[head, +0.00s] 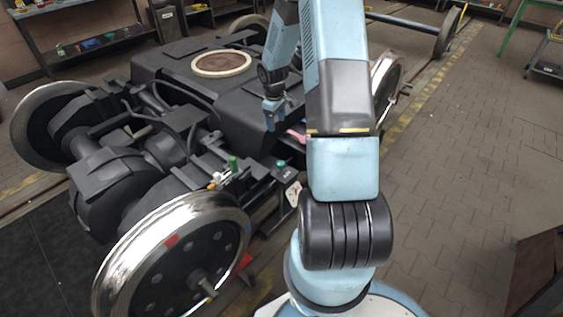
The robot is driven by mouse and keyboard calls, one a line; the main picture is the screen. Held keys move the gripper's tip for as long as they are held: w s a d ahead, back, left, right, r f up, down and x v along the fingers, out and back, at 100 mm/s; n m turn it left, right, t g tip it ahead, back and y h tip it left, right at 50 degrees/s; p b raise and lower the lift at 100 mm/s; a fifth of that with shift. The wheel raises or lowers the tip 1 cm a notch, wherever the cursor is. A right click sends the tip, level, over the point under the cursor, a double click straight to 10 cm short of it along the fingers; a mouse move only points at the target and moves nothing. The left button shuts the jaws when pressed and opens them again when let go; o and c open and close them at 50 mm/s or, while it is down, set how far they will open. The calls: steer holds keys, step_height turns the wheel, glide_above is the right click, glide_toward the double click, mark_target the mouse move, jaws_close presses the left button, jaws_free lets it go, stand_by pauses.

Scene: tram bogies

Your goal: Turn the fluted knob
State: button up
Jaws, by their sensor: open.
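My gripper (270,126) points down over the near right part of the black bogie frame (205,85). It is open, and I see nothing between its fingers. A small teal knob-like part (281,163) sits on the bogie's near edge, below and a little right of my gripper, apart from it. A green upright part (233,162) stands further left, beside a small yellow and white fitting (216,180). A pink-red handle-like part (296,136) shows right of my gripper, partly hidden by my arm. Fluting is too small to make out on any of them.
A large shiny wheel (170,262) stands at the near left, with another wheel (45,125) behind it. A pale tag (293,190) hangs below the teal part. Shelves (90,45) stand at the back left. The paved floor (450,170) at right is mostly clear.

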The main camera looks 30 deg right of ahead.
glide_toward(280, 162)
steer(key=shift+n+y, duration=0.3)
steer(key=shift+y, duration=0.1)
steer(key=f, duration=0.9)
steer(key=shift+w+d+f, duration=0.1)
steer(key=shift+d+f, duration=0.1)
steer(key=shift+d, duration=0.15)
steer(key=shift+c, duration=0.2)
